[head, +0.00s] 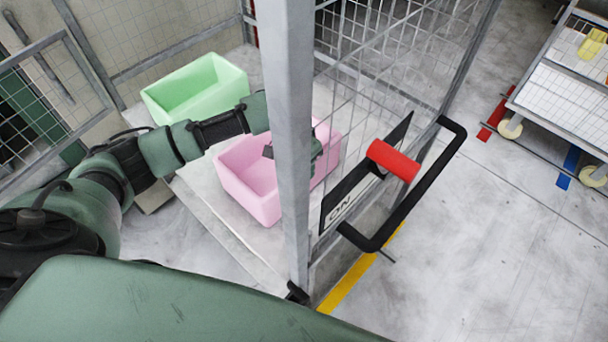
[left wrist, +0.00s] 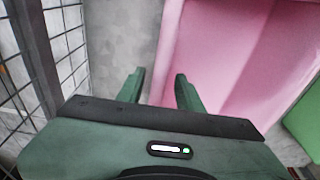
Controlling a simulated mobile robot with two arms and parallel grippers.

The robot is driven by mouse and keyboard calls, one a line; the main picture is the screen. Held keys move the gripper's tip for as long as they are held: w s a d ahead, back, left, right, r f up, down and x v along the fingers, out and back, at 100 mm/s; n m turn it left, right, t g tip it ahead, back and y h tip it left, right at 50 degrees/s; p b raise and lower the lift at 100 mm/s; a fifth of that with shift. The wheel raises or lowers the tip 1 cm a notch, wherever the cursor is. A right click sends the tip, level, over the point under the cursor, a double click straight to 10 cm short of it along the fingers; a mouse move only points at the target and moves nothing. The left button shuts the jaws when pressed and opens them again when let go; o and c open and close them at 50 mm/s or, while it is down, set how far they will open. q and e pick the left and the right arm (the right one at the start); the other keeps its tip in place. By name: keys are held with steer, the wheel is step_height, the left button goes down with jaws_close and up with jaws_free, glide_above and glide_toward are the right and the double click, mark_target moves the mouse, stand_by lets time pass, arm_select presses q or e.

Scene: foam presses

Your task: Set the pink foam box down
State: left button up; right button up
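The pink foam box (head: 247,196) sits upright on a pale platform, partly hidden by a grey post; its pink wall also fills much of the left wrist view (left wrist: 220,45). My left arm reaches over the box, and my left gripper (head: 316,149) is at its far right side, partly behind the post. In the left wrist view the gripper's two fingers (left wrist: 160,86) are apart. The box's wall edge lies between them, close to the right finger, with grey surface showing beside the left finger. My right gripper is in neither view.
A green foam box (head: 195,88) stands on the platform (head: 215,215) behind and left of the pink one. A mesh gate (head: 385,45) with a red-and-black ON handle (head: 393,160) is right of the post (head: 290,120). A wheeled cart (head: 565,95) stands far right.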

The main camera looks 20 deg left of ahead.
arm_select(q)
steer(key=shift+s+a+r, duration=0.1)
steer(key=shift+s+r, duration=0.1)
steer(key=shift+r, duration=1.1)
steer(key=shift+s+a+r, duration=0.1)
steer(key=shift+s+r, duration=0.1)
steer(key=shift+r, duration=1.05)
steer(key=shift+d, duration=0.1)
